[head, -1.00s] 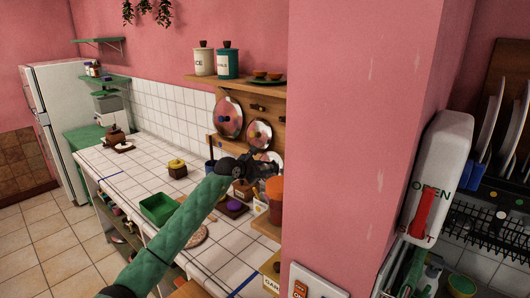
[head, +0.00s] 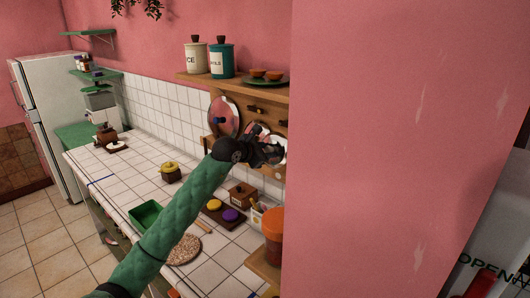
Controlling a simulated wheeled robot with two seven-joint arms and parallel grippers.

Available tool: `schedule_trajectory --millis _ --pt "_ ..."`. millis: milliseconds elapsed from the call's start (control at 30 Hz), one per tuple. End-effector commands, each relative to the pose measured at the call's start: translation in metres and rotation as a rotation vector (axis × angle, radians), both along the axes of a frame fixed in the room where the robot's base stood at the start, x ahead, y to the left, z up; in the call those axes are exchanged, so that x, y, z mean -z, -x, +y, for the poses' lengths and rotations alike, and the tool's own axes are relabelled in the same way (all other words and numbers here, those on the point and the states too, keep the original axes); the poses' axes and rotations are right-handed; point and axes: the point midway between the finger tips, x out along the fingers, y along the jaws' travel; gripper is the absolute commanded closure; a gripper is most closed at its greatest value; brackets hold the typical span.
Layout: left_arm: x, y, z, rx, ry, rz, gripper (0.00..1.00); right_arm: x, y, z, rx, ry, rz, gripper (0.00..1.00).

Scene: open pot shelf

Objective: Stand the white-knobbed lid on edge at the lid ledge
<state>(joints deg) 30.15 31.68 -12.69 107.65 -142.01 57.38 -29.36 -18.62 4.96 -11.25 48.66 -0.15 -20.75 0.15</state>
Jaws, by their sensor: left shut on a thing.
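My left gripper (head: 270,153) is at the back wall, just left of the pink pillar, shut on the rim area of a shiny round lid (head: 281,146). This lid's knob is hidden by the gripper, so I cannot see its colour. It appears roughly upright, near the wooden lid ledge (head: 207,145) under the shelf; whether it touches the ledge is hidden. A larger lid with a blue knob (head: 225,108) stands on edge at the ledge to the left. A middle lid (head: 255,129) stands between them, partly covered by my gripper. My right gripper is not in view.
The pink pillar (head: 390,150) blocks the right side. The shelf (head: 262,92) with canisters and bowls is above the lids. Below are a brown box (head: 242,195), a tray with yellow and purple lids (head: 222,214), an orange jar (head: 273,232) and a green bin (head: 146,215).

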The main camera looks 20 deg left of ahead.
Motion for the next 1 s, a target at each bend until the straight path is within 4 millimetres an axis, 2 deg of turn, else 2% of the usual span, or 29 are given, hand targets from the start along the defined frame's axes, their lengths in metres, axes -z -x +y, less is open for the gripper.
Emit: schedule_trajectory --millis 633,1000 --pt "0.007 -0.039 -0.015 0.001 0.001 0.0 0.95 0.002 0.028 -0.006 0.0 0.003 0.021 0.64" --pt "0.012 -0.061 -0.022 0.001 0.001 0.0 0.95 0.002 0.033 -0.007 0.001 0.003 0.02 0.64"
